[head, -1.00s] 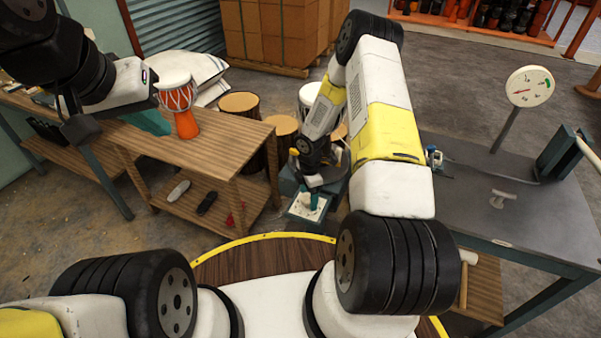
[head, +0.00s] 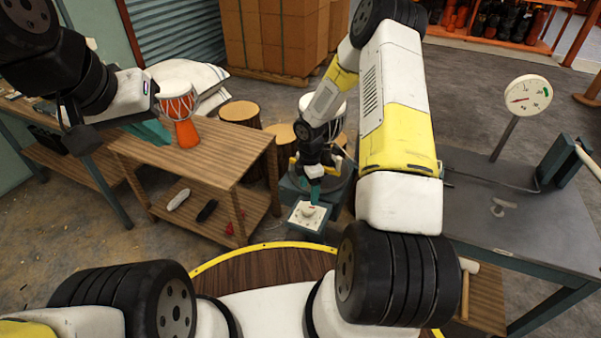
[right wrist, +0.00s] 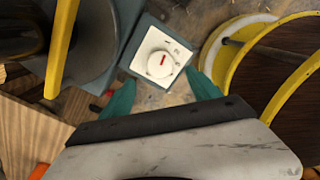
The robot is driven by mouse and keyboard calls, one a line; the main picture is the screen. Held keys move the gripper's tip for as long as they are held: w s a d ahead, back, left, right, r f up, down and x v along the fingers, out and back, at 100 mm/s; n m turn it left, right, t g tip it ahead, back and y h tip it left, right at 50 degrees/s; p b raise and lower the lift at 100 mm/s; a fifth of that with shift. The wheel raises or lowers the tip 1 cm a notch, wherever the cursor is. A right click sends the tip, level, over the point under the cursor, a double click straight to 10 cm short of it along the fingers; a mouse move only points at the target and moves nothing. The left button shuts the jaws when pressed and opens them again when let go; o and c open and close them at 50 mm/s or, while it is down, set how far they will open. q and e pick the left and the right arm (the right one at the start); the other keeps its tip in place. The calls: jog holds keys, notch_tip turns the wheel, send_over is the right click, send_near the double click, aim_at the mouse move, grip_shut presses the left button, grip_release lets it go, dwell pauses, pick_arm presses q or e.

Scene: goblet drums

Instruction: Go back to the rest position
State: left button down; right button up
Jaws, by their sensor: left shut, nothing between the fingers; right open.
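My left gripper (head: 152,131) is shut and empty, just left of an orange goblet drum (head: 187,131) with a white head. I cannot tell whether its fingertips touch the drum. My right gripper (head: 313,188) reaches down over a white dial panel (head: 302,222) on a teal box, at the middle of the head view. In the right wrist view its teal fingers (right wrist: 163,93) are open and apart, with nothing between them. The panel's round knob (right wrist: 161,64) with a red mark shows clear beyond the fingertips.
The wooden bench (head: 222,150) stands at left, with shoes on its lower shelf. A dark worktable (head: 540,225) with a round gauge (head: 528,94) stands at right. Wooden stumps (head: 240,112) and a drum on a stand (head: 338,108) are close behind my right gripper. Cartons (head: 270,35) stand farther back.

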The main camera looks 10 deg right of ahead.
dwell(0.3)
jog(key=s+d+r+m+t, duration=0.1)
jog(key=s+r+m, duration=0.15)
jog(key=r, duration=0.65)
jog(key=s+r+m+t, duration=0.1)
jog(key=r+m, duration=0.3)
jog(key=r, duration=0.5)
jog(key=s+d+r+m+t, duration=0.1)
jog(key=s+r+m, duration=0.15)
jog(key=r, duration=0.65)
jog(key=s+a+r+m+t+y, duration=0.2)
jog(key=s+r+m, duration=0.8)
jog(key=s+r, duration=0.5)
jog(key=s+a+t, duration=0.1)
jog(key=s+a, duration=0.1)
jog(key=s, duration=0.1)
jog(key=shift+m, duration=0.3)
jog(key=shift+c, duration=0.4)
